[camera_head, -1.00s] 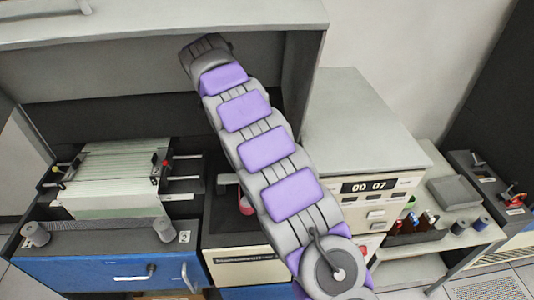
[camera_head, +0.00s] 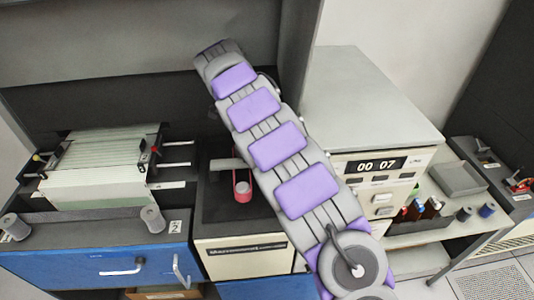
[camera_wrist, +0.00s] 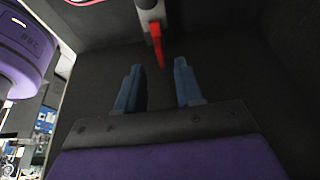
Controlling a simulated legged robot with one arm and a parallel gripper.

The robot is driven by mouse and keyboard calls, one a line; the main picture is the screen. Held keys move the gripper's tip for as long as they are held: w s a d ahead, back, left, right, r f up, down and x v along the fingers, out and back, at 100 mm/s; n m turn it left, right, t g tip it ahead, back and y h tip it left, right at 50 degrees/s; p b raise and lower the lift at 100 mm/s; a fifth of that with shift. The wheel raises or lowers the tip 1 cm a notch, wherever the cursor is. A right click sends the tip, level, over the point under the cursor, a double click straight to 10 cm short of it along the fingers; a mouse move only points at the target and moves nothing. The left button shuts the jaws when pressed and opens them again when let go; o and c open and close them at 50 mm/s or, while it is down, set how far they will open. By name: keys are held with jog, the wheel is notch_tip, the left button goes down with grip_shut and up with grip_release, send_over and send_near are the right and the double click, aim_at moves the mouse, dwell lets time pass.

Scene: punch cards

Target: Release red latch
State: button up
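The red latch (camera_wrist: 157,44) shows in the wrist view as a narrow red lever hanging from a grey mount (camera_wrist: 150,10) at the top. My gripper (camera_wrist: 158,80) is open, with its two blue fingers apart on either side below the latch. The latch's lower tip points toward the gap between the fingers, and nothing is held. In the head view my arm rises across the middle, and my gripper is hidden behind it.
A card stack (camera_head: 95,165) sits in a holder at the left. A red-pink loop (camera_head: 242,188) shows left of my arm. Dark surfaces surround my gripper.

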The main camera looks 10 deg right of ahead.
jog(key=b+x, duration=0.1)
jog(key=x, duration=0.5)
jog(key=shift+d+f, duration=0.1)
jog(key=shift+f, duration=0.2)
grip_shut()
